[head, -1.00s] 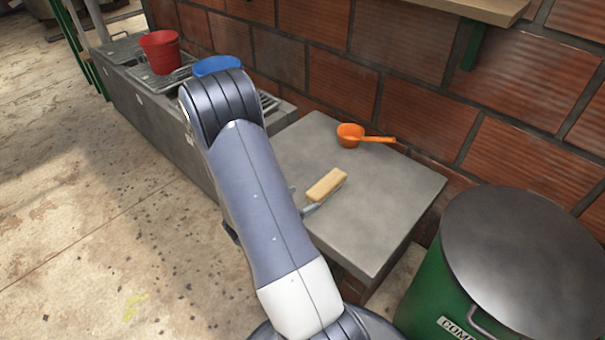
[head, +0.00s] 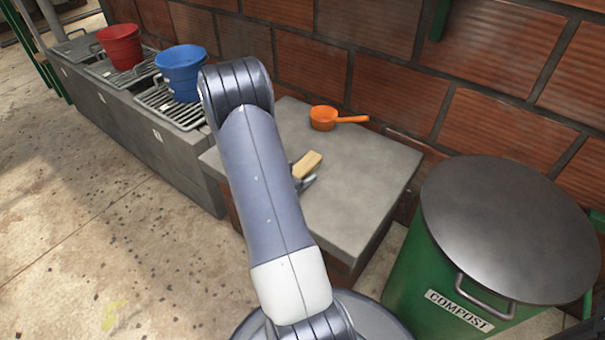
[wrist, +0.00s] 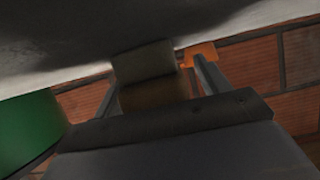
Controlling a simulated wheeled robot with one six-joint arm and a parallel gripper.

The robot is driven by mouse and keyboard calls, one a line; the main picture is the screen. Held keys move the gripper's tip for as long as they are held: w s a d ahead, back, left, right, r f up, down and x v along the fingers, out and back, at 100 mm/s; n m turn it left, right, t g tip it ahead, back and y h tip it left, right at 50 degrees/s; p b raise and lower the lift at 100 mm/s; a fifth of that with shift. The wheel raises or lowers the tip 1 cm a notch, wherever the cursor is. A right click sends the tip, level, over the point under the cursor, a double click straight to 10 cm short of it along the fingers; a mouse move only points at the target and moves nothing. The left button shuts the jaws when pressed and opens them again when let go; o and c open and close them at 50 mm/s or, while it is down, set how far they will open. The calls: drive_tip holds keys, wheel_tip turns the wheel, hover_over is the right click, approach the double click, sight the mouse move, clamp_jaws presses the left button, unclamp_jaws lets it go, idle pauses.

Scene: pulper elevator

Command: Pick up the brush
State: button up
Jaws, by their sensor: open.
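The brush (head: 308,164) is a pale tan block lying on the grey slab (head: 355,205) in the head view. My arm hides its left part. My gripper (head: 305,184) is open and mostly hidden behind my arm, with a bit of grey finger showing just below the brush. In the wrist view, the brush (wrist: 147,78) is a dim brown block in front of the gripper, to the left of one visible finger (wrist: 206,75). I cannot tell whether the fingers touch it.
An orange ladle (head: 323,119) lies on the slab behind the brush. A green compost bin (head: 425,265) with a dark lid (head: 510,225) stands at the right. Blue (head: 182,75) and red (head: 121,47) buckets sit on grates at the left. A brick wall (head: 385,92) closes the back.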

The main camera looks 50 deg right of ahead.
drive_tip(key=c, duration=1.1)
